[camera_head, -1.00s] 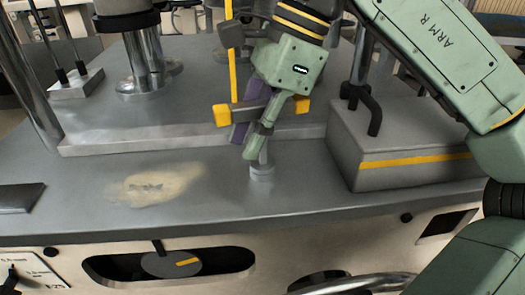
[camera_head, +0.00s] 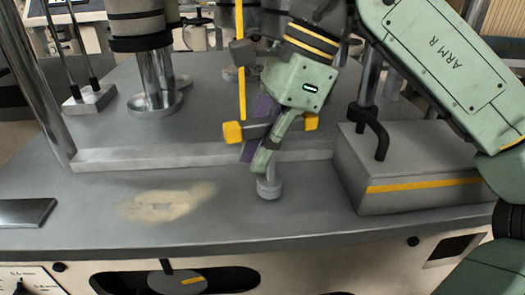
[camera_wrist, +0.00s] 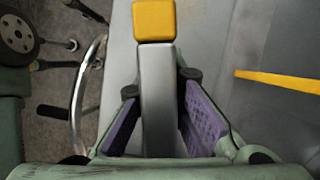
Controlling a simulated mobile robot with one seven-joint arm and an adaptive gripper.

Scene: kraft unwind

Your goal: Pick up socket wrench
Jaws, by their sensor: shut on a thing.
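The socket wrench is a grey T-shaped tool with yellow end caps (camera_head: 232,132). Its short cylindrical lower end shows below my gripper (camera_head: 264,148), close over the grey deck; I cannot tell whether it touches. My gripper's purple-padded fingers are shut on the wrench's crossbar, one on each side. In the wrist view my gripper (camera_wrist: 160,85) has the grey bar (camera_wrist: 157,100) between its pads, with one yellow cap beyond the fingertips. The fingers hide the middle of the wrench in the head view.
A grey box (camera_head: 415,200) with a yellow stripe and a dark handle stands right of my gripper. A raised step (camera_head: 130,160) and metal columns (camera_head: 153,80) lie behind. A dark plate (camera_head: 25,213) lies at far left.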

